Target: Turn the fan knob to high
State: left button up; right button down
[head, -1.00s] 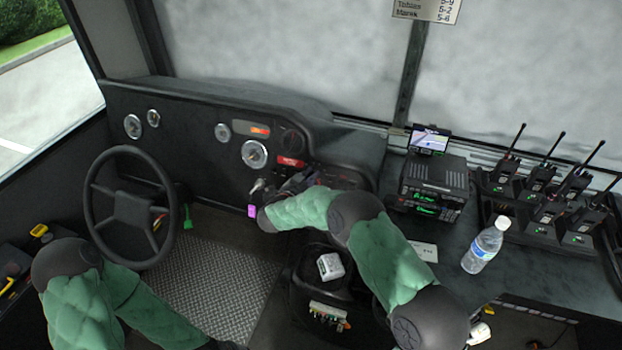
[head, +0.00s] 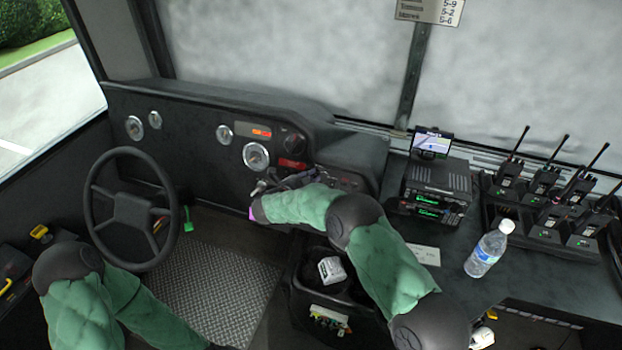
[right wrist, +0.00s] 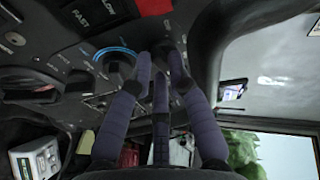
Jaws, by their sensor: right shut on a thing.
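My right gripper (right wrist: 161,60) reaches the dash control panel in the right wrist view. Its purple fingers are closed around a dark round knob, mostly hidden between the fingertips, which I take to be the fan knob. I cannot read its marking or setting. Beside it, on the left, is another dark knob (right wrist: 112,66) with a blue arc around it. In the head view my right gripper (head: 292,181) is at the panel right of the gauges, and my forearm hides much of it. My left arm is low at the left; its gripper is out of view.
The steering wheel (head: 130,208) stands at left. A radio unit (head: 438,187), a water bottle (head: 487,249) and a rack of walkie-talkies are on the right counter. A black bin (head: 305,280) with a white item (head: 331,270) is below my right forearm.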

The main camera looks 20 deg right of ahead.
jog(key=shift+f, duration=0.1)
dwell(0.3)
jog(key=c, duration=1.2)
grip_release()
jog(key=v, duration=1.2)
